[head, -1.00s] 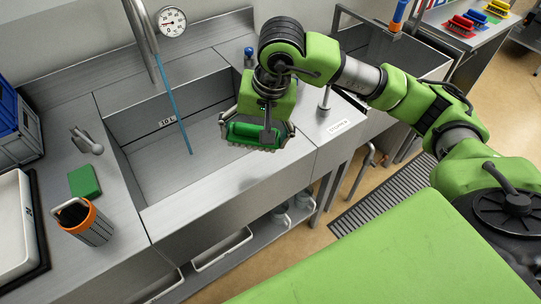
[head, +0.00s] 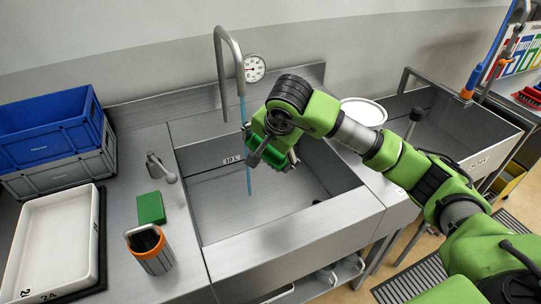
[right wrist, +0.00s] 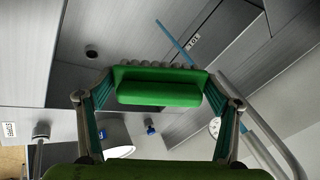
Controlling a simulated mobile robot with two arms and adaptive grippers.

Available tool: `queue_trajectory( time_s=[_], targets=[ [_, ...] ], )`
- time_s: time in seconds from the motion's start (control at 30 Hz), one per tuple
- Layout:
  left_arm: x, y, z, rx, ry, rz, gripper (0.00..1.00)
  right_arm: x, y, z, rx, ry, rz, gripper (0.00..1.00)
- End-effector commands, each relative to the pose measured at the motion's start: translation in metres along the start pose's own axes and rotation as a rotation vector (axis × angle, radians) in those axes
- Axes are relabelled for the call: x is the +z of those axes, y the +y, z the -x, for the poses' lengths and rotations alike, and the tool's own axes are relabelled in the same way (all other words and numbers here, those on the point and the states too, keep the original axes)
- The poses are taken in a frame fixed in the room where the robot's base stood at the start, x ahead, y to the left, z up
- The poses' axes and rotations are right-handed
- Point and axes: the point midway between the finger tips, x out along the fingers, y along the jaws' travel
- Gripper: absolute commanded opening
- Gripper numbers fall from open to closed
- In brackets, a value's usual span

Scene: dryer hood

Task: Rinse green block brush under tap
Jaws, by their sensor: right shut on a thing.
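My right gripper (head: 272,157) is shut on the green block brush (head: 275,150) and holds it above the sink basin (head: 222,205). In the right wrist view the brush (right wrist: 160,90) sits between the two fingers, its pale bristle tufts along the far edge. The curved steel tap (head: 219,62) stands at the back of the sink. A thin blue water stream (head: 243,108) falls from it into the basin and passes behind the gripper in the head view. The right wrist view shows the stream (right wrist: 172,36) apart from the brush. My left gripper is not in view.
A round gauge (head: 255,68) is on the wall behind the tap. Left of the basin are a lever handle (head: 160,166), a green pad (head: 150,208), an orange-rimmed container (head: 155,256), a white tray (head: 38,250) and stacked crates (head: 45,125). A second sink (head: 455,135) is right.

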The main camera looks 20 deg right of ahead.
Motion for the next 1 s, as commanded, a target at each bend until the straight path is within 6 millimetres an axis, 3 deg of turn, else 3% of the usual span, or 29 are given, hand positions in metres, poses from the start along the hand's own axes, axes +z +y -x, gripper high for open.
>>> queue_trajectory(
  time_s=[0.67,1.0],
  targets=[
    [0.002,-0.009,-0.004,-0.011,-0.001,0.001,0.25,-0.030,-0.043,-0.044,-0.001,0.000,-0.001,0.63],
    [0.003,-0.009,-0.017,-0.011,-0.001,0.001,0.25,-0.044,-0.061,-0.065,0.000,0.001,0.001,0.63]
  ],
)
